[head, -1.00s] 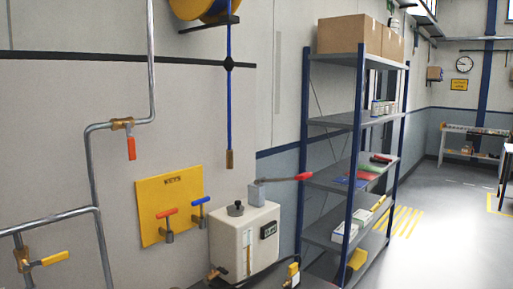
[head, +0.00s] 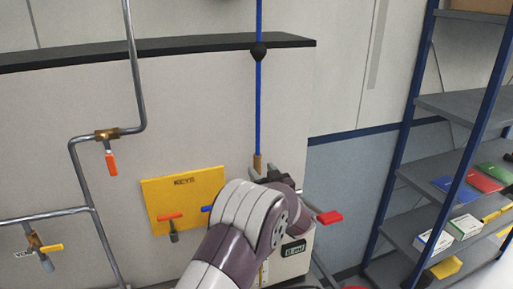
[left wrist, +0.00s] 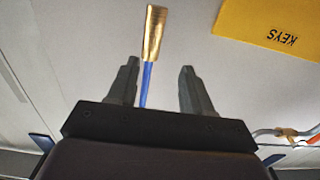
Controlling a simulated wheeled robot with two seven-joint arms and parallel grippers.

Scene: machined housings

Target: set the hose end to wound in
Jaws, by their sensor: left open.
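The blue hose (head: 259,105) hangs down the pale wall, with a black ball (head: 258,50) on it and a brass end (head: 257,162) at the bottom. My left gripper (head: 266,174) is open at the brass end, partly hidden by my own arm. In the left wrist view, the brass end (left wrist: 153,32) shows beyond the fingertips. The blue hose (left wrist: 147,85) passes between the open fingers of my left gripper (left wrist: 158,68), nearer the left finger. The fingers are not closed on it. The hose reel is out of view. My right gripper is not in view.
A yellow KEYS board (head: 185,188) with red and blue handled valves is left of my arm. Grey pipes (head: 85,170) run further left. A cream tank (head: 300,247) with a red-handled lever (head: 329,217) is partly behind my arm. Shelving (head: 450,105) stands right.

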